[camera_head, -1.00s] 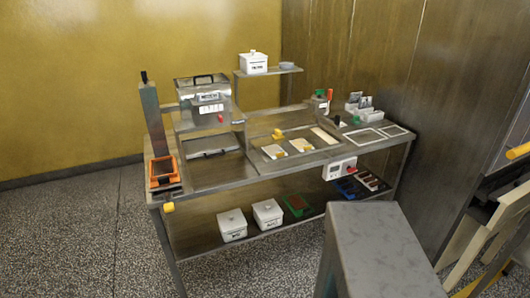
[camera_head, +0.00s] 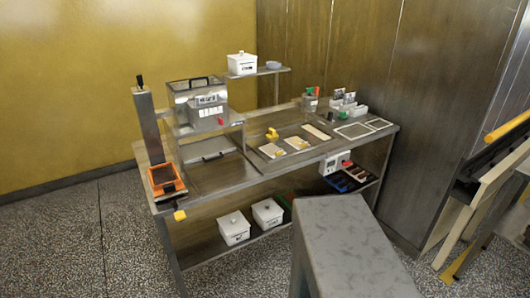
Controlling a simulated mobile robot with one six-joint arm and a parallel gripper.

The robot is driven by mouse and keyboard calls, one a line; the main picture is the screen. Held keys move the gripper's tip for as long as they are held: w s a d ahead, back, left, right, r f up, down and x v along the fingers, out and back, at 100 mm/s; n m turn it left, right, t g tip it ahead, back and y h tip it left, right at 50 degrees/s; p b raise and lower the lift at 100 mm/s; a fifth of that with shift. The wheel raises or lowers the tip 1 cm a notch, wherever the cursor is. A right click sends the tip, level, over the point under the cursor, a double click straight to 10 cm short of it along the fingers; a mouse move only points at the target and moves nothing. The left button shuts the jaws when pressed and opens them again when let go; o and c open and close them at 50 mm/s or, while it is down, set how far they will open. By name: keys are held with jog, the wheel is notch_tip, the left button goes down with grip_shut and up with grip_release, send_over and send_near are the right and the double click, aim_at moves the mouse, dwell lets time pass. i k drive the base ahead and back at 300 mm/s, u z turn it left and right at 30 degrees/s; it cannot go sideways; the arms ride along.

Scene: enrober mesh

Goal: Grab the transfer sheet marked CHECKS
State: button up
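No sheet with a readable CHECKS mark shows in the head view; the lettering is too small to tell. Small upright cards (camera_head: 338,94) stand in white holders (camera_head: 350,108) at the back right of the steel bench (camera_head: 215,181). Two pale framed sheets lie flat at the bench's right end, a left one (camera_head: 353,131) and a right one (camera_head: 378,124). I cannot tell whether any of these is the transfer sheet. My gripper is not in view.
A grey block-like surface (camera_head: 350,240) stands in front of the bench at its right. A wooden and yellow frame (camera_head: 490,190) is at the right edge. White lidded tubs (camera_head: 234,228) sit on the lower shelf. The speckled floor at left (camera_head: 60,240) is clear.

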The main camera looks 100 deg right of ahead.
aim_at(273, 151)
jog(key=u, duration=0.85)
jog(key=k, duration=0.15)
jog(key=z, duration=2.35)
jog(key=i, duration=0.6)
jog(key=z, duration=0.2)
jog(key=k, duration=0.6)
jog(key=z, duration=0.05)
